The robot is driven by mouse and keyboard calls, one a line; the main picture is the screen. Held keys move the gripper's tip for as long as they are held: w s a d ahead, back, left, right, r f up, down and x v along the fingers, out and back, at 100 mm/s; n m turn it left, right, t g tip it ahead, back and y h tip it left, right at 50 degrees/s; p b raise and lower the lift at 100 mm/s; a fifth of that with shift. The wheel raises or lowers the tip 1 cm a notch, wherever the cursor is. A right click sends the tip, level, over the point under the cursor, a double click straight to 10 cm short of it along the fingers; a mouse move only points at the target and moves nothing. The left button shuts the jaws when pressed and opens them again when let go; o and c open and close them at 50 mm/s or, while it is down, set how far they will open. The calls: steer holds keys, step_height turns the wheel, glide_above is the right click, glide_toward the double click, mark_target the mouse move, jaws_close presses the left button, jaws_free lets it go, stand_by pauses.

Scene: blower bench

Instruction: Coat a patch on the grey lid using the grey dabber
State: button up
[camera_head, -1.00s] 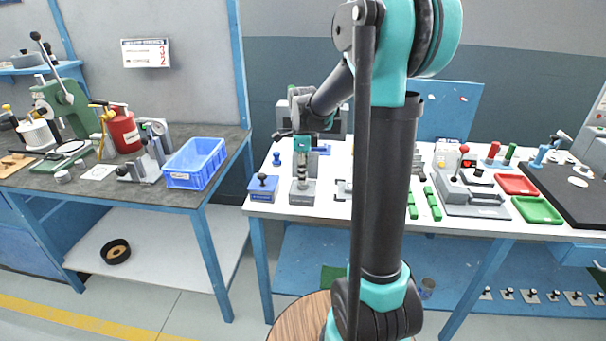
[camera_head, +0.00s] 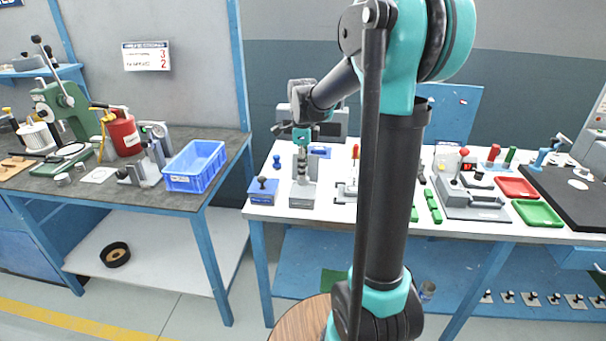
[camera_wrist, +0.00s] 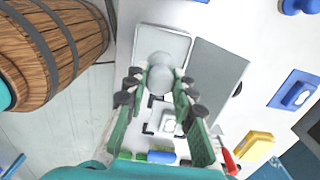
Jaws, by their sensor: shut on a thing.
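My gripper (camera_wrist: 160,90) is shut on a pale grey round-topped piece (camera_wrist: 160,72), which looks like the grey dabber. In the head view my gripper (camera_head: 302,146) is above a grey block (camera_head: 302,197), with the dabber (camera_head: 302,170) hanging below it. An upright grey plate (camera_head: 313,165) stands just behind the dabber; in the wrist view it is to the right of the held piece (camera_wrist: 218,75). The block's pale rimmed top (camera_wrist: 165,38) shows under the dabber. I cannot tell which grey part is the lid, nor whether the dabber's underside touches the block.
A blue box with a dark knob (camera_head: 262,190) stands left of the grey block. A fixture with black corner brackets (camera_wrist: 150,127) and a red-handled tool (camera_head: 355,152) are to the right. A yellow block (camera_wrist: 258,144) lies nearby. My arm hides part of the bench.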

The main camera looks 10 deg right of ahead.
steer(key=shift+r, duration=1.85)
steer(key=shift+s, duration=0.1)
